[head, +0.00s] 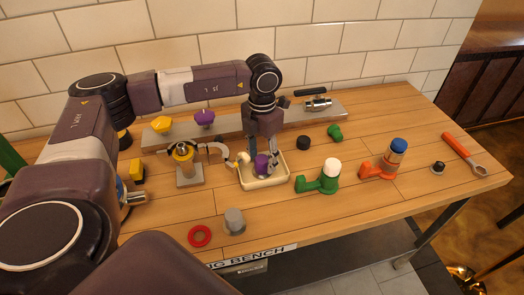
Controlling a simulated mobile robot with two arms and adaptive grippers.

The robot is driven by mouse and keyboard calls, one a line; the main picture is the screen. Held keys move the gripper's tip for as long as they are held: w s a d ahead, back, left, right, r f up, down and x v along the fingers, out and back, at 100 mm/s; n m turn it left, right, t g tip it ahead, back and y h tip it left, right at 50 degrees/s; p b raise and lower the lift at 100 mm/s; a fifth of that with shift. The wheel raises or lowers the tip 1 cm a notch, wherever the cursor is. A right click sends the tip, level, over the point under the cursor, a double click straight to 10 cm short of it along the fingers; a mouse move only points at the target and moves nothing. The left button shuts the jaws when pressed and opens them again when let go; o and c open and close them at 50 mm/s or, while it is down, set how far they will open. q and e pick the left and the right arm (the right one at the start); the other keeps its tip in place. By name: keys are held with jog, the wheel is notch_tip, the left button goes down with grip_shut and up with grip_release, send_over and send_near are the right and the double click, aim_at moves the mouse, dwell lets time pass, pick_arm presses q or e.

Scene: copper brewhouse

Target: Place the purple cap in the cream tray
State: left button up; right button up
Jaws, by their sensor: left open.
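The purple cap (262,162) is at the cream tray, between the fingers of my left gripper (262,160). The left gripper points down over the tray and is open around the cap. The cream tray (267,184) is a shallow rectangular dish on the wooden bench. Something grey shows low beside the fingers, too small to make out. I cannot tell whether the cap touches the tray floor. My right gripper is not in view.
A green fitting with a white top (330,176) stands right of the tray, then an orange one with a blue top (396,152). A brass fitting on a stand (184,155) is to the left. A red ring (199,236) and grey cap (235,221) lie in front.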

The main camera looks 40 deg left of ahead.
aim_at(262, 159)
pick_arm(q)
jog(key=shift+r, duration=0.4)
notch_tip(262, 159, up, 12)
jog(key=b, duration=0.3)
jog(key=shift+f, duration=0.25)
